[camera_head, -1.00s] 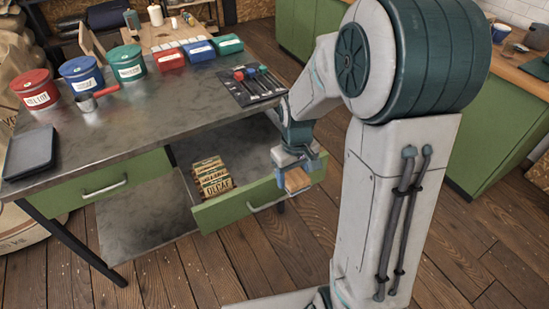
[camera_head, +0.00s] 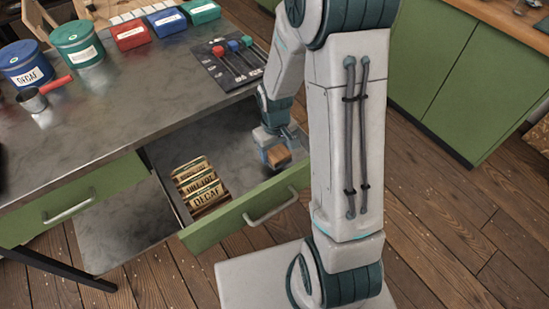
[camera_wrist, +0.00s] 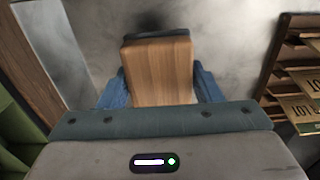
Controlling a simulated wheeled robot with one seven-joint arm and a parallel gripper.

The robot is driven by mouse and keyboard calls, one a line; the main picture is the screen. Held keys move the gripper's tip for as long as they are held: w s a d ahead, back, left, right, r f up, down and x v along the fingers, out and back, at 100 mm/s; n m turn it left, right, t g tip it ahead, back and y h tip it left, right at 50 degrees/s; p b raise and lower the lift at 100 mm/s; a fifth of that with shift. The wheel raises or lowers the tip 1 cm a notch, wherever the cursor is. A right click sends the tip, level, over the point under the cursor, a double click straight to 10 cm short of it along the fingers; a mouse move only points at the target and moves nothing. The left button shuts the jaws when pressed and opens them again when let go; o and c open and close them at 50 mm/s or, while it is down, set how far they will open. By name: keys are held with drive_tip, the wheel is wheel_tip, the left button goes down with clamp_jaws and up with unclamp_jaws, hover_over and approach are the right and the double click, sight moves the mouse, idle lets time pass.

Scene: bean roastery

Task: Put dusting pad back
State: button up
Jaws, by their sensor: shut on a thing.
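The dusting pad (camera_head: 278,155) is a small wooden block with a dark pad on its far end, which shows in the wrist view (camera_wrist: 158,72). My gripper (camera_head: 276,152) is shut on the block, with a blue finger on each side of it in the wrist view (camera_wrist: 160,88). It holds the pad in or just over the bare right part of the open drawer (camera_head: 246,215). A dark shadow lies on the grey drawer floor by the pad. I cannot tell whether the pad touches that floor.
Label cards (camera_head: 200,185) marked DECAF stand in a wooden rack in the drawer's left part. A mat with coloured-top tools (camera_head: 235,65) lies on the worktop (camera_head: 110,110) above. Tins (camera_head: 78,45), small boxes (camera_head: 165,22) and a scoop (camera_head: 33,100) stand on the left.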

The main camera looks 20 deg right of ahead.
sight(275, 149)
drive_tip(key=shift+f, duration=2.15)
drive_tip(key=shift+f, duration=0.1)
drive_tip(key=o, duration=0.9)
drive_tip(key=shift+o, duration=0.2)
wheel_tip(275, 149, up, 12)
drive_tip(key=shift+f+p, duration=0.2)
drive_tip(key=shift+p, duration=0.2)
drive_tip(key=shift+s+r, duration=0.1)
drive_tip(key=shift+r, duration=0.5)
drive_tip(key=s+r+m+t, duration=0.2)
drive_tip(key=s+r+m, duration=0.1)
drive_tip(key=s+r, duration=1)
drive_tip(key=shift+s+m+t, duration=0.15)
drive_tip(key=shift+m+t, duration=0.15)
drive_tip(key=shift+m, duration=0.1)
